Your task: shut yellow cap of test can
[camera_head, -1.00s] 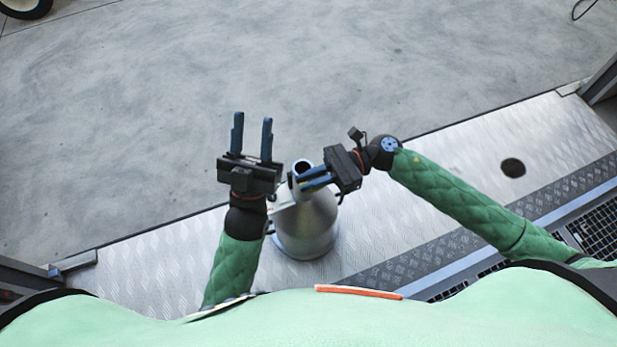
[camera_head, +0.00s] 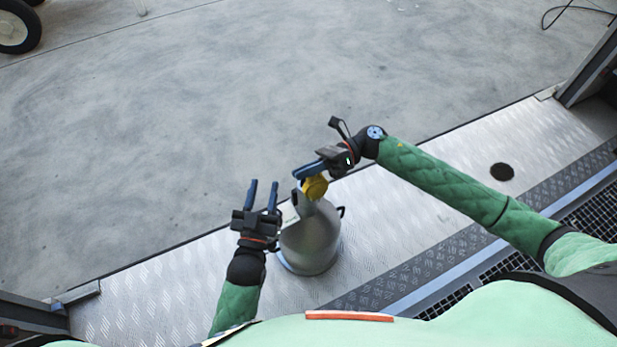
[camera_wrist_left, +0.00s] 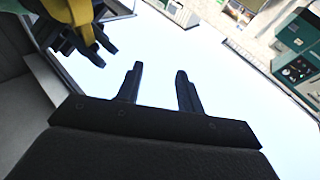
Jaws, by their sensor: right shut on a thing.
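The test can (camera_head: 312,240) is a grey metal can with a narrowing neck and a side handle. It stands upright on the metal plate floor in the head view. The yellow cap (camera_head: 315,188) is at the top of the neck and covers the view of the mouth. I cannot tell whether it is fully seated. My right gripper (camera_head: 308,170) is shut on the cap from above right. The yellow cap (camera_wrist_left: 76,12) also shows in the left wrist view, beside dark fingers. My left gripper (camera_head: 263,195) is open and empty, left of the neck.
A patterned metal ledge (camera_head: 180,268) runs under the can, with open grey concrete floor (camera_head: 180,110) beyond it. A dark grating (camera_head: 595,218) lies at right. A dark post (camera_head: 590,70) stands at the upper right. A wheel (camera_head: 15,28) is far at the upper left.

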